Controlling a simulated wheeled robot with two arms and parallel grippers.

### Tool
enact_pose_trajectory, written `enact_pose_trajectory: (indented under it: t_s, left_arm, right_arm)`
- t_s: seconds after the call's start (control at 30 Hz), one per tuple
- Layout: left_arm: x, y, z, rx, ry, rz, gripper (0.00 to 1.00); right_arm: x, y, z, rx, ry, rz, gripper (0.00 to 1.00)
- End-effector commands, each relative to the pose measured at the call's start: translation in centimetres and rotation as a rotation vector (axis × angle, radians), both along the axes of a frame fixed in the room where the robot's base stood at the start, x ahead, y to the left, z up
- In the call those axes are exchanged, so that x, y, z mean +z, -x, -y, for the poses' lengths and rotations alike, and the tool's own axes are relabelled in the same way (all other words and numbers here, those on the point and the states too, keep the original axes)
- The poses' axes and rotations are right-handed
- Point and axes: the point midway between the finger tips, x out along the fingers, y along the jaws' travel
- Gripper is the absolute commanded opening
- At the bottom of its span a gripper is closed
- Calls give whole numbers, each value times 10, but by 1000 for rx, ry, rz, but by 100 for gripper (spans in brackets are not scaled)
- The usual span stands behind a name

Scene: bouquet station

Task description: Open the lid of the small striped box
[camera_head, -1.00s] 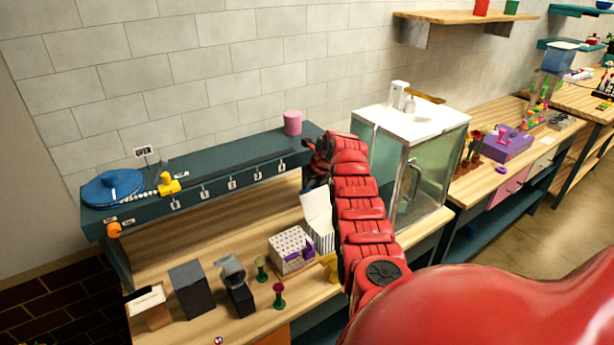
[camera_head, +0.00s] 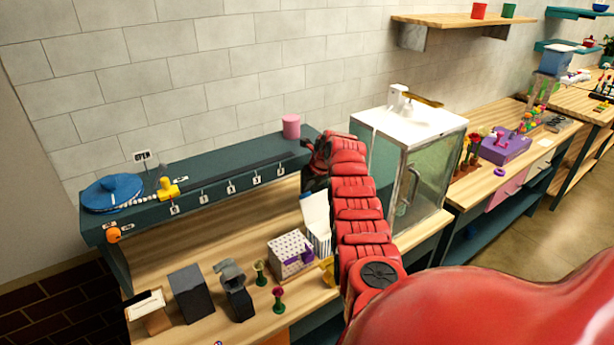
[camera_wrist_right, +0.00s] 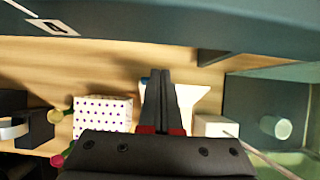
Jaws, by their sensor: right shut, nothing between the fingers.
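The small striped box (camera_head: 321,241) stands on the wooden bench beside my right arm, which covers part of it. Its white lid (camera_head: 315,209) is raised and stands up at the back of the box. In the right wrist view, a white panel (camera_wrist_right: 187,101), seemingly the lid, shows partly behind the fingers. My right gripper (camera_wrist_right: 158,73) is shut and empty. In the head view the right gripper (camera_head: 313,166) is above and behind the lid, by the teal shelf; its fingertips are hard to make out there. My left gripper is not in view.
A white dotted box (camera_head: 289,256) stands just left of the striped box. Dark grey boxes (camera_head: 190,294) and small flower stands (camera_head: 278,303) are farther left. A teal shelf (camera_head: 215,180) runs behind, with a pink cup (camera_head: 291,127). A glass cabinet (camera_head: 425,165) stands right of my arm.

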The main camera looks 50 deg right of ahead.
Motion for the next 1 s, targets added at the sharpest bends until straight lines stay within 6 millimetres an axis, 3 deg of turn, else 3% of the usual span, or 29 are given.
enact_pose_trajectory:
  t_s: [0.27,0.53,0.87,0.9,1.0]
  left_arm:
    - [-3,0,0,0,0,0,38]
    - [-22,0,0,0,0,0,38]
    - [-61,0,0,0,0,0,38]
    - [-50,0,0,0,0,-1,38]
    - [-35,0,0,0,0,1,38]
  right_arm:
    - [5,1,-1,2,-2,1,0]
    - [26,14,-5,2,3,2,0]
    - [98,56,-14,1,7,6,0]
    - [111,59,-17,3,2,4,0]
    - [120,62,-17,2,-2,2,0]
